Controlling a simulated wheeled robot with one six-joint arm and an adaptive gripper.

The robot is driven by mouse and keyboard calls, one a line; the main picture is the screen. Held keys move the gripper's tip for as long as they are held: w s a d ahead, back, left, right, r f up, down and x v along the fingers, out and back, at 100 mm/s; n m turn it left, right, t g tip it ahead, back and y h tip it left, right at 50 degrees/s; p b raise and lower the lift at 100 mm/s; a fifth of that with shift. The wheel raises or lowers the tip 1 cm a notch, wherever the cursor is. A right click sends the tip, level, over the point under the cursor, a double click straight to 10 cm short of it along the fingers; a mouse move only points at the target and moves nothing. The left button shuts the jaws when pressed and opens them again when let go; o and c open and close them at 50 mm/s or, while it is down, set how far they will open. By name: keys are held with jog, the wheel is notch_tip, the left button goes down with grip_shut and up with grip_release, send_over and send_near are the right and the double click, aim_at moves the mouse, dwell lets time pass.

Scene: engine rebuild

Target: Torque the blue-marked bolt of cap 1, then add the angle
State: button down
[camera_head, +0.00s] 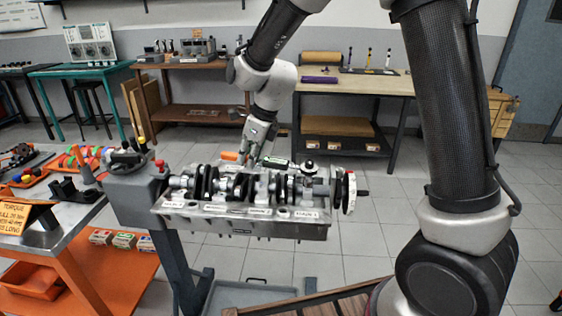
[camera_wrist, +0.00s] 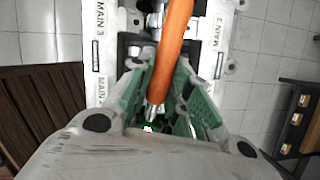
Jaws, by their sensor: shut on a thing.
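My gripper (camera_head: 253,158) is above the back edge of the engine block (camera_head: 240,225), behind the crankshaft (camera_head: 240,185). It is shut on an orange-handled wrench (camera_head: 229,156), which lies roughly level. The orange handle sticks out to the left and a part with a small green-lit display shows to the right. In the wrist view, the wrench (camera_wrist: 175,40) runs between the green-padded fingers (camera_wrist: 163,85), over a part of the block labelled MAIN 3 on both sides. Cap 1 and a blue bolt mark cannot be made out.
The block is held on a grey stand (camera_head: 135,190). A tray cart (camera_head: 65,235) with parts and a torque sign (camera_head: 25,215) is at the left. A wooden workbench (camera_head: 350,85) stands behind. A wooden slatted platform (camera_head: 335,298) lies in front. Floor is clear at right.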

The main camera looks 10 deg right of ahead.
jog(key=shift+r, duration=0.65)
dwell(0.4)
